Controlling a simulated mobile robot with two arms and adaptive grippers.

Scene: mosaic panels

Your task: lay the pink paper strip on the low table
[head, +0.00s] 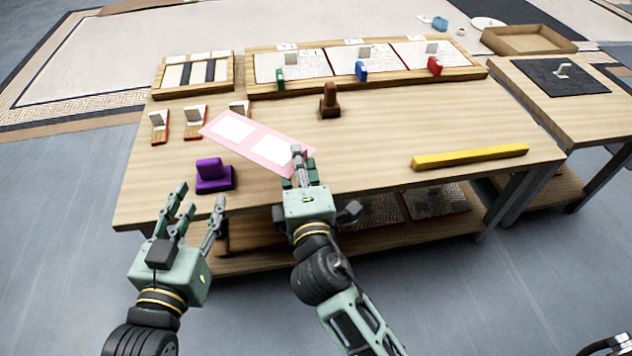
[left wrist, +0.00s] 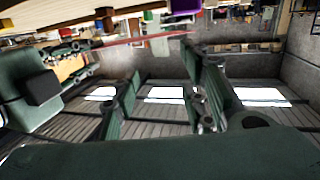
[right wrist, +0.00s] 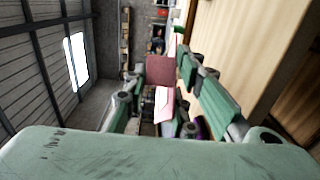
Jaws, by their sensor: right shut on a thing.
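The pink paper strip (head: 275,158) has two white rectangles on it and shows in the head view, over the left part of the wooden table (head: 380,130). My right gripper (head: 299,168) is shut on the strip's right-hand end. The strip also shows between the fingers in the right wrist view (right wrist: 166,108), and edge-on in the left wrist view (left wrist: 125,42). My left gripper (head: 191,208) is open and empty, in front of the table's left front edge. I cannot tell from the head view how far the strip is above the tabletop.
A purple holder (head: 213,176), a brown stamp-like block (head: 330,103) and a yellow bar (head: 470,157) stand on the table. A wooden tray of panels (head: 462,75) lies at the back. A second table (head: 600,120) adjoins on the right. The table's middle is clear.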

